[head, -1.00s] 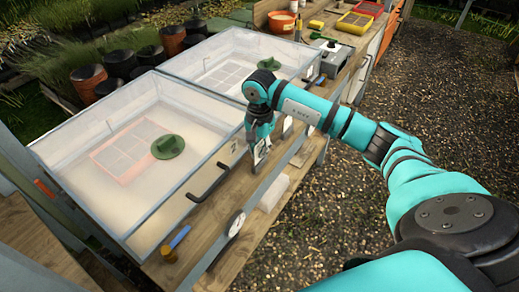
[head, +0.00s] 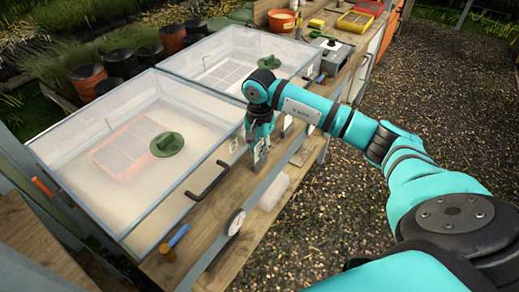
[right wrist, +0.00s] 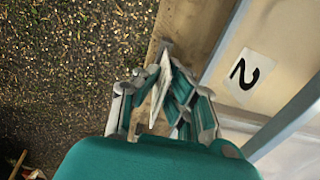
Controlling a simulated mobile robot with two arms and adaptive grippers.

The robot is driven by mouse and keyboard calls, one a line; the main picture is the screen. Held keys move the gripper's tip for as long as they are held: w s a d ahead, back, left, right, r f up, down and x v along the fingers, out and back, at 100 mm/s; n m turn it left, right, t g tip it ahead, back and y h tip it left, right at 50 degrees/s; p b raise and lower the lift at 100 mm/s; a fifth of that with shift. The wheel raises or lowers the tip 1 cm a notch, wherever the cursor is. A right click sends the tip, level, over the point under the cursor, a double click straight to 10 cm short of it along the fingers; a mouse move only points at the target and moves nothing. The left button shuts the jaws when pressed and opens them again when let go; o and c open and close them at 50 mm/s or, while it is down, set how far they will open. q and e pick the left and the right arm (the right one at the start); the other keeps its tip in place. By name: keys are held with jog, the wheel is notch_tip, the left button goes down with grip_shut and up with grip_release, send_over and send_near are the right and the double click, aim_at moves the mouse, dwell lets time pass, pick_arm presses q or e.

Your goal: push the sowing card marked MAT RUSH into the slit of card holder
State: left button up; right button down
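My right gripper (head: 260,143) is over the wooden ledge in front of the cold frames. In the right wrist view its fingers (right wrist: 163,108) are closed around a thin pale card (right wrist: 157,88), seen nearly edge-on. The card (head: 259,154) also shows below the fingers in the head view, but its writing cannot be read. A small grey piece (right wrist: 165,47) at the card's far end may be part of the card holder; its slit is not visible. I cannot tell whether the card touches it. My left gripper is out of view.
A clear-lidded frame (head: 82,207) with a black handle (head: 208,180) stands left of the gripper. A number 2 label (right wrist: 243,74) is beside it. Gravel lies right of the bench.

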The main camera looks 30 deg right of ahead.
jog(key=shift+f+b, duration=0.65)
jog(key=shift+f, duration=0.05)
jog(key=c, duration=1.9)
grip_release()
jog(key=o, duration=1.5)
jog(key=shift+o, duration=0.2)
jog(key=shift+r, duration=0.2)
jog(key=shift+r+p, duration=0.75)
jog(key=shift+r, duration=0.35)
jog(key=shift+r+p, duration=1.6)
jog(key=shift+r, duration=1.2)
